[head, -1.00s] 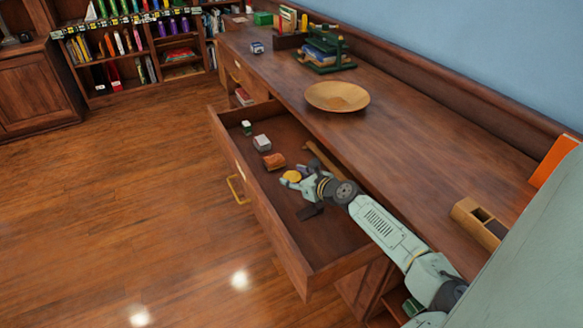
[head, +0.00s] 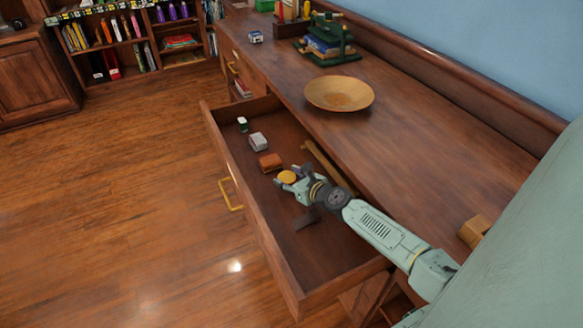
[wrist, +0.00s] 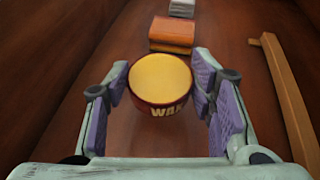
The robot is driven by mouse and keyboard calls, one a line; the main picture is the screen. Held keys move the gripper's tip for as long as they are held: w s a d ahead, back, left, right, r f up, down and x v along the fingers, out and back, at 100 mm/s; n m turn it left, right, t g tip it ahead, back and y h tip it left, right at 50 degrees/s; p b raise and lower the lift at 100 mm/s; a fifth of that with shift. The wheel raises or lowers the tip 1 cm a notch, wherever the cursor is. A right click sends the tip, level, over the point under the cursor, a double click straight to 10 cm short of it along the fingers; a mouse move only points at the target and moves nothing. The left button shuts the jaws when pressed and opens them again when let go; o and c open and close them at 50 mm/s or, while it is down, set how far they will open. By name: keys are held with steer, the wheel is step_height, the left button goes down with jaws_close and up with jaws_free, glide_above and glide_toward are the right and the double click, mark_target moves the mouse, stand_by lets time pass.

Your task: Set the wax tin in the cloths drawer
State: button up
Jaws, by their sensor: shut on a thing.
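The wax tin (wrist: 160,82) is a round tin with a yellow lid and a dark red side lettered "WAX". It sits between the purple pads of my gripper (wrist: 163,98) in the wrist view. In the head view the tin (head: 287,177) is at the tip of my gripper (head: 290,180), inside the open drawer (head: 285,268). My gripper is shut on the tin. I cannot tell whether the tin touches the drawer floor.
An orange-brown block (head: 270,162), a grey-white block (head: 258,141) and a small green-and-white item (head: 243,124) lie farther along the drawer. A wooden stick (head: 328,166) lies along its right side. A shallow bowl (head: 339,94) stands on the counter above.

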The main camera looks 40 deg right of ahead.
steer(key=shift+a+f, duration=0.1)
steer(key=shift+f, duration=0.3)
steer(key=shift+f, duration=0.6)
steer(key=o, duration=1.2)
steer(key=shift+o, duration=0.2)
